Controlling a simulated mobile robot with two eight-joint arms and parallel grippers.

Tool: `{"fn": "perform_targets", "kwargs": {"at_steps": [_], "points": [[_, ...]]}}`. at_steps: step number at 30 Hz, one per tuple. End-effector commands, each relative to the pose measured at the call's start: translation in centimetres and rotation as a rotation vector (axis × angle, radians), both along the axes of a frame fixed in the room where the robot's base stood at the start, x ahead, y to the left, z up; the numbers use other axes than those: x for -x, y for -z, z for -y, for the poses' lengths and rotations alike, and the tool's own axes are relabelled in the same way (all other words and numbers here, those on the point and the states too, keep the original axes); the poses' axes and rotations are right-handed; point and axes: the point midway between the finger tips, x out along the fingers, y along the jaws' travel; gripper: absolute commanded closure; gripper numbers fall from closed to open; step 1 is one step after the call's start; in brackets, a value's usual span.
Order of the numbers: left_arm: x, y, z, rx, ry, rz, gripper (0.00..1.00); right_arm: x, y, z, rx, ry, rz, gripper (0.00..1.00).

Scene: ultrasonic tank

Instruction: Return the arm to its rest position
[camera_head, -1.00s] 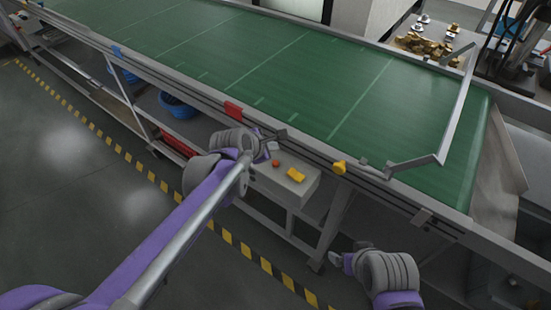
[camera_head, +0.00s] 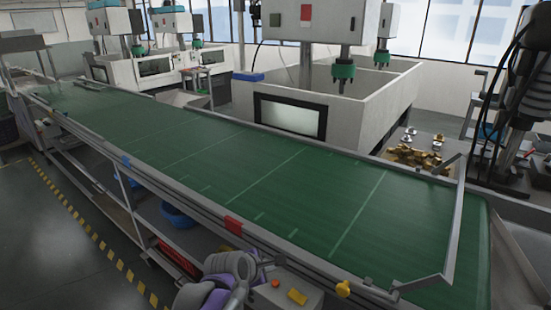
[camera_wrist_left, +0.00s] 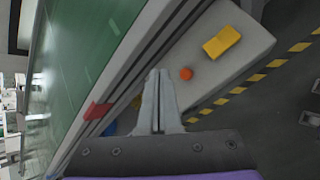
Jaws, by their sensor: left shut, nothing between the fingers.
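My left arm shows at the bottom of the head view, its grey and purple wrist in front of the conveyor's near edge. My left gripper (camera_wrist_left: 158,78) is in the wrist view with its two fingers together and nothing between them. Beyond the fingertips lies a pale control box (camera_wrist_left: 235,70) with a red button (camera_wrist_left: 186,74) and a yellow block-like part (camera_wrist_left: 222,42). The same box (camera_head: 290,291) is right of my left wrist in the head view. The gripper looks apart from the box. My right gripper is outside the head view.
A long green conveyor (camera_head: 250,190) with a metal side rail runs across the view. A red piece (camera_head: 233,225) and a yellow knob (camera_head: 343,289) sit on its near rail. Blue bins (camera_head: 178,214) stand beneath it. Brass parts (camera_head: 420,158) lie behind it. Open floor is at left.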

Motion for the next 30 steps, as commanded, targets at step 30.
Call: {"fn": "perform_targets", "kwargs": {"at_steps": [30], "points": [[27.4,5.4,-16.2,-1.246,1.413,0.169,1.0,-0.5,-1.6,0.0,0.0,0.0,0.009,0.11]]}}
